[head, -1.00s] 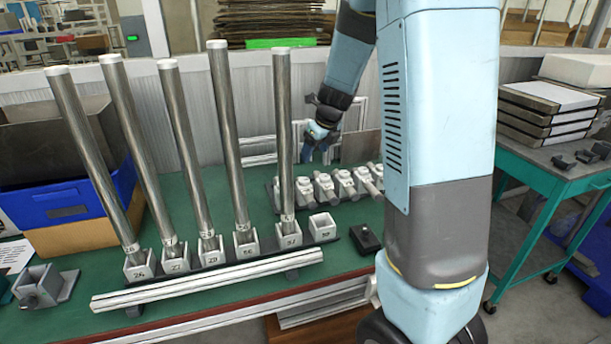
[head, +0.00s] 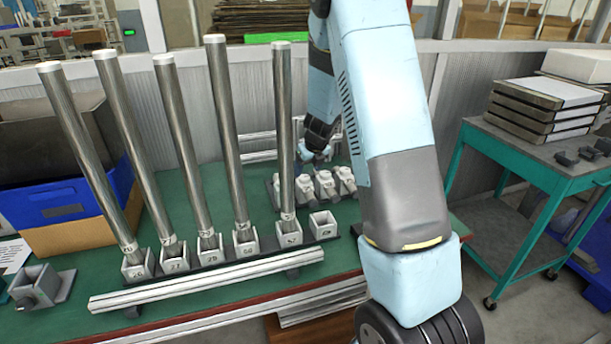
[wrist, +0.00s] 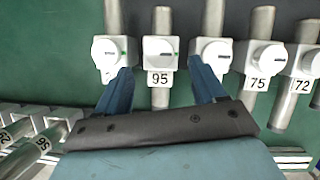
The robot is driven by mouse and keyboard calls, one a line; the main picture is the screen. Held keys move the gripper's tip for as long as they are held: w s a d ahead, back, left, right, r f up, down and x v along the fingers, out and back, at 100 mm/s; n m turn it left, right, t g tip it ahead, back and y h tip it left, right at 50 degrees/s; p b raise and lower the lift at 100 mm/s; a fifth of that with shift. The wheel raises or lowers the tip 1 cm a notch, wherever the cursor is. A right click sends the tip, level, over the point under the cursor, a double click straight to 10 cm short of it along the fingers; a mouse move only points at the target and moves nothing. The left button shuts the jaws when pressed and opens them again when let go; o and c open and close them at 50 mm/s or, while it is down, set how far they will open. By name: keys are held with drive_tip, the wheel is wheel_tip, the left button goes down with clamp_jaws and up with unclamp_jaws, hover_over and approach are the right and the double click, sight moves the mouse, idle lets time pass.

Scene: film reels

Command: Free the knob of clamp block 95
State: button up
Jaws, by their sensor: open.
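In the wrist view, clamp block 95 (wrist: 160,60) is a white block with a round knob (wrist: 159,46) on its face and a metal rod through it. Its number label sits below the knob. My gripper (wrist: 161,73) is open, with its two blue fingers spread to the left and right of the block. The fingertips overlap the neighbouring white blocks in the picture; I cannot tell whether they touch anything. Nothing is held.
Block 75 (wrist: 259,58) and block 72 (wrist: 303,62) stand to the right in the wrist view. Tall metal tubes (head: 240,150) stand in numbered sockets left of the clamp row. One socket (head: 323,226) is empty. A teal cart (head: 545,165) stands at right.

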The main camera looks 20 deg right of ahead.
sight(305, 177)
drive_tip(key=shift+x, duration=2.1)
drive_tip(key=shift+c, duration=0.4)
drive_tip(key=c, duration=1)
